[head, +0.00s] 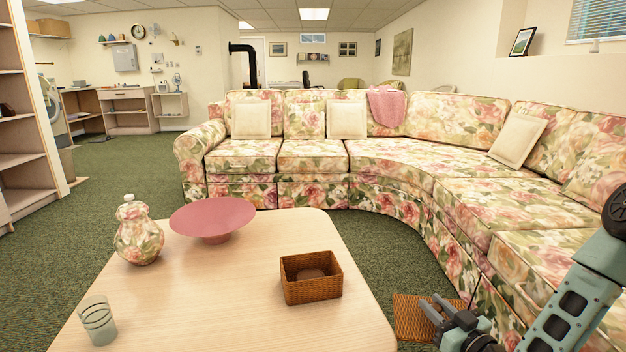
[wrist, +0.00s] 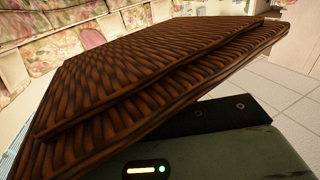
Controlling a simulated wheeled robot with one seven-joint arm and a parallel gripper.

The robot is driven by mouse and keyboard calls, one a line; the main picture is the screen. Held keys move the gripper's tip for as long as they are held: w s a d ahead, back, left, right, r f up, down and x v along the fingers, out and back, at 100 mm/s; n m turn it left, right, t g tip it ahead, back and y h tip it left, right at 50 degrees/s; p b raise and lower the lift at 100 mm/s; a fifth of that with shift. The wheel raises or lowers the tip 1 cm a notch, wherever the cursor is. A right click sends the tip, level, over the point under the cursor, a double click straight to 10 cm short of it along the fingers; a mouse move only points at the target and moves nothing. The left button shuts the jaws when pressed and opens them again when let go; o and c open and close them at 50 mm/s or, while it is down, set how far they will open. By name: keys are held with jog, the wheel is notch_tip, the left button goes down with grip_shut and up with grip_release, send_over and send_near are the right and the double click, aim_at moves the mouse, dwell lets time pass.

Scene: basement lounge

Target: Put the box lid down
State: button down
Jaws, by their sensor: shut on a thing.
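My gripper (head: 446,312) is at the lower right of the head view, beyond the right edge of the coffee table. It is shut on the woven brown box lid (head: 412,316), which sticks out to the left of the fingers. In the wrist view the lid (wrist: 150,75) fills most of the picture, tilted, and hides the fingertips. The woven box (head: 311,280) sits open on the table, and its inside shows. The lid is apart from the box, to its right.
The light wood coffee table (head: 240,310) also holds a pink bowl (head: 213,216), a floral jar (head: 138,235) and a glass (head: 98,320). Bare tabletop surrounds the box. A floral sofa (head: 400,165) curves behind and right, close to my arm.

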jog(key=d+f+m+h, duration=0.1)
jog(key=h, duration=0.1)
jog(key=s+d+f+m+h, duration=0.1)
jog(key=d+f+h, duration=0.1)
jog(key=d+f+m+t+h, duration=0.1)
jog(key=m+h, duration=0.1)
jog(key=shift+s+d+f, duration=0.3)
jog(key=shift+s+d, duration=0.05)
jog(key=shift+s+d+r+h+p, duration=0.15)
jog(key=shift+d+r+h+p, duration=0.15)
jog(key=shift+r+h+p, duration=0.25)
jog(key=s+r+p, duration=0.4)
jog(key=r+p, duration=0.9)
jog(key=p, duration=0.2)
jog(key=s+r+p, duration=0.5)
jog(key=r+p, duration=0.9)
jog(key=p, duration=0.2)
jog(key=shift+r+y, duration=0.25)
jog(key=shift+y, duration=0.1)
jog(key=shift+w+a, duration=0.1)
jog(key=shift+a, duration=0.1)
jog(key=shift+d+f, duration=0.1)
jog(key=shift+d, duration=0.05)
jog(key=shift+d, duration=0.1)
